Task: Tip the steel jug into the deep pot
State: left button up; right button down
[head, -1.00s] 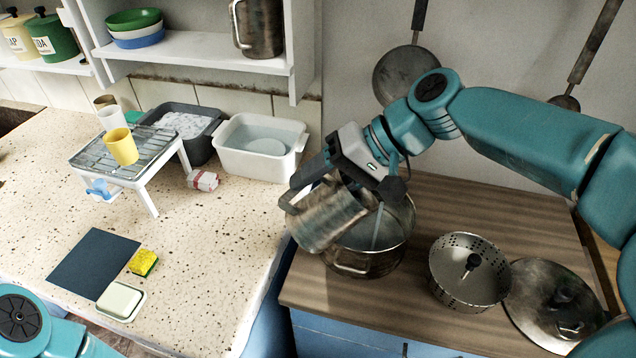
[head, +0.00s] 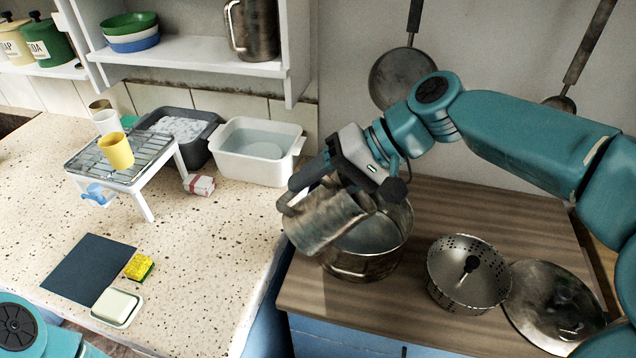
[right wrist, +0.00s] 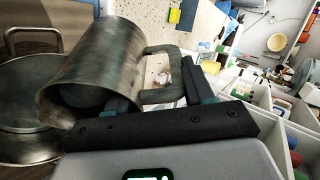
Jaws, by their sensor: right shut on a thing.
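The steel jug (head: 322,222) is held tilted at the left rim of the deep pot, its mouth toward the pot on the right. My right gripper (head: 306,186) is shut on its handle, which also shows in the right wrist view (right wrist: 165,72). The deep pot (head: 362,264) stands upright on the wooden worktop; a greyish surface shows inside it. The jug hides part of its rim. No stream shows between jug and pot now. The pot also shows in the right wrist view (right wrist: 25,148). My left gripper is out of view; only part of that arm shows at lower left.
A perforated strainer (head: 446,272) and a steel lid (head: 553,335) lie right of the pot. A white basin (head: 240,176) of water stands behind left. A pan (head: 397,82) hangs on the wall. The wood's front edge is clear.

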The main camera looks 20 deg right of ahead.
jog(key=shift+d+y+b, duration=0.3)
jog(key=shift+b, duration=0.3)
dwell(1.1)
jog(key=shift+d+b, duration=0.25)
jog(key=shift+b, duration=0.15)
jog(key=shift+y, duration=0.3)
